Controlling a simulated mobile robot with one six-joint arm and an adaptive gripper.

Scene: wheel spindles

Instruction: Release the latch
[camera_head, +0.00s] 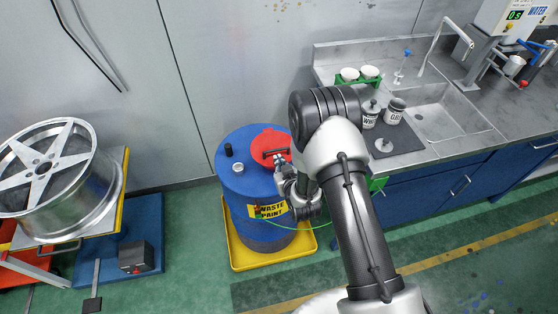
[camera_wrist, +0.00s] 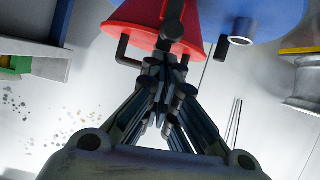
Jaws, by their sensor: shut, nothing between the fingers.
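A blue waste-paint drum (camera_head: 245,185) stands against the grey wall. A red funnel lid (camera_head: 268,137) sits on its top, with a black bar (camera_head: 275,153) on the side facing my arm. In the wrist view the red lid (camera_wrist: 130,20) fills the upper middle, and a bent black bar (camera_wrist: 122,48) sticks out at its edge. My gripper (camera_head: 281,163) is beside the lid's near right edge. In the wrist view its fingertips (camera_wrist: 168,62) are shut together and overlap the lid's edge and bar. Nothing shows held. The fingers hide part of the latch area, and I cannot tell whether they touch it.
The drum stands in a yellow tray (camera_head: 272,258). A sink counter (camera_head: 465,137) with jars is at right. A wheel rim (camera_head: 85,195) rests on a stand at left. Green floor (camera_head: 185,235) is free between stand and drum.

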